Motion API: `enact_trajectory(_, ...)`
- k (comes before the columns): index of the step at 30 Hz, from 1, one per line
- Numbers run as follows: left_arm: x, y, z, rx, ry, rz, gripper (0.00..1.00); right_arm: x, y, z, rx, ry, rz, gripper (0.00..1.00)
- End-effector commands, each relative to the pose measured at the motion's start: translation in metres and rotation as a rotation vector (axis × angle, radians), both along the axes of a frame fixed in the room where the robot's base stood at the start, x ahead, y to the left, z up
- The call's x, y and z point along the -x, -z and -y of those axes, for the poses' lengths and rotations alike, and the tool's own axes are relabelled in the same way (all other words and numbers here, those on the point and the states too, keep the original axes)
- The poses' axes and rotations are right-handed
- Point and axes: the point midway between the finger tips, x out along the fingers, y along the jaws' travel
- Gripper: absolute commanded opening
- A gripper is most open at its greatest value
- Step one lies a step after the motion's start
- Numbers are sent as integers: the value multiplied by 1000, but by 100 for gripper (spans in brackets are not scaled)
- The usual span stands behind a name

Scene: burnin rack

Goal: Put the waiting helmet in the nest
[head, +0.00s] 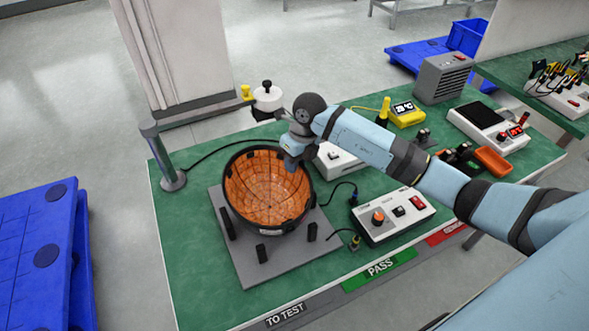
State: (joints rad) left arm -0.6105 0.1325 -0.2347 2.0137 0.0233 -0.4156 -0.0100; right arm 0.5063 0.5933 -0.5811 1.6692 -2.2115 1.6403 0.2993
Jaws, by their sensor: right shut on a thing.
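The helmet (268,188) is open side up, a dark shell with an orange padded inside and black clips around its rim. It is over the back part of the nest, a grey plate (285,270) with several short black posts. Posts show in front of the helmet and at its left; any behind it are hidden. I cannot tell whether the helmet touches the plate. My right gripper (291,163) is shut on the helmet's rim at its right side; the fingertips are partly hidden by the wrist. My left gripper is not in view.
A control box (393,217) with an orange knob stands right of the plate, and a white box (338,160) behind it. A metal post (170,170) stands at the bench's left. TO TEST, PASS and red labels line the front edge. Green bench (190,270) is bare left of the plate.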

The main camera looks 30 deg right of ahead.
Motion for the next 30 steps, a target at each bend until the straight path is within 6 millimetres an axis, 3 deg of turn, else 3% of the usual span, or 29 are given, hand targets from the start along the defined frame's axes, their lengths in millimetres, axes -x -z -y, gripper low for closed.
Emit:
enact_trajectory(5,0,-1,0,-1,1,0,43,0,26,-1,-3,1,-1,0)
enact_trajectory(16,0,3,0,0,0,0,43,0,31,-1,-1,0,1,0)
enact_trajectory(17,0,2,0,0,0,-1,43,0,31,0,-1,0,0,22)
enact_trajectory(19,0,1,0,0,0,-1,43,0,31,-1,-1,0,0,39)
enact_trajectory(30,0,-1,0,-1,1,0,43,0,25,0,0,0,1,41)
